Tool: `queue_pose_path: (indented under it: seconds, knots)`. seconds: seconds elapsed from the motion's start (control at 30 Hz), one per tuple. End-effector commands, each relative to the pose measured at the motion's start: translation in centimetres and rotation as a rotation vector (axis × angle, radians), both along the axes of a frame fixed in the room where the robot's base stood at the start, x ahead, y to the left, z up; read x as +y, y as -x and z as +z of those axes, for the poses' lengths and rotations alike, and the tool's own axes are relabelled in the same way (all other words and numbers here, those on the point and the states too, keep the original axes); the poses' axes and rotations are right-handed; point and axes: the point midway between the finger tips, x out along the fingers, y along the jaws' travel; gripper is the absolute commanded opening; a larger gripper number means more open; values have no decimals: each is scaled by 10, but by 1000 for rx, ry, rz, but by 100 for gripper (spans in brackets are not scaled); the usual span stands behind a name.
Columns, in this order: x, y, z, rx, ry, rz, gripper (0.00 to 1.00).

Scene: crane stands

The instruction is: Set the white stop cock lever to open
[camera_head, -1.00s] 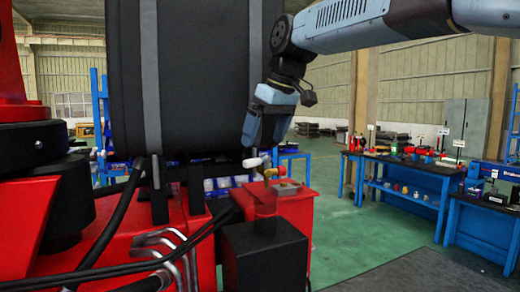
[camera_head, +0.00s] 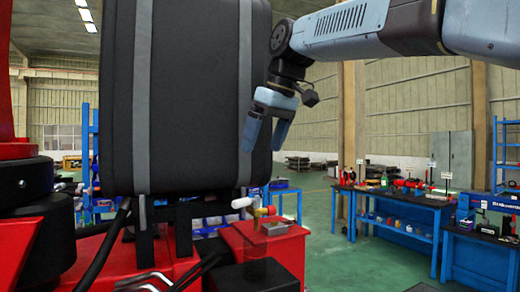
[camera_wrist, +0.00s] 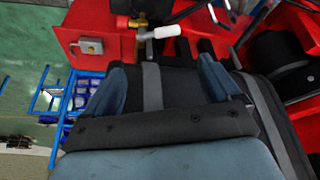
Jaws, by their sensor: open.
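The white stop cock lever (camera_head: 244,203) sits on a brass valve with a red part (camera_head: 264,211), low beside the large black tank. In the wrist view the white lever (camera_wrist: 167,31) points right from the brass fitting (camera_wrist: 139,23), beyond my fingertips. My gripper (camera_head: 265,135) is open and empty, fingers pointing down, above the valve and apart from it. In the wrist view its two blue fingers (camera_wrist: 162,75) are spread wide, with the black tank and its grey strap showing between them.
The black strapped tank (camera_head: 190,100) stands close to the left of my gripper. A grey box (camera_head: 273,228) sits on the red housing (camera_head: 288,250) by the valve. Blue workbenches (camera_head: 400,215) stand farther right; green floor between is clear.

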Motion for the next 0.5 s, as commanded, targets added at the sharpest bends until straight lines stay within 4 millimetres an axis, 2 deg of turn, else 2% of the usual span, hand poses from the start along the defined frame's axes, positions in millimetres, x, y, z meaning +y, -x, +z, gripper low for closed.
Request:
queue_pose_path:
  seconds: [0.03,0.3,0.5]
  knots:
    - [5,0,-2,3,3,3,85]
    - [41,3,-21,20,25,5,59]
    - [53,3,-28,22,33,1,40]
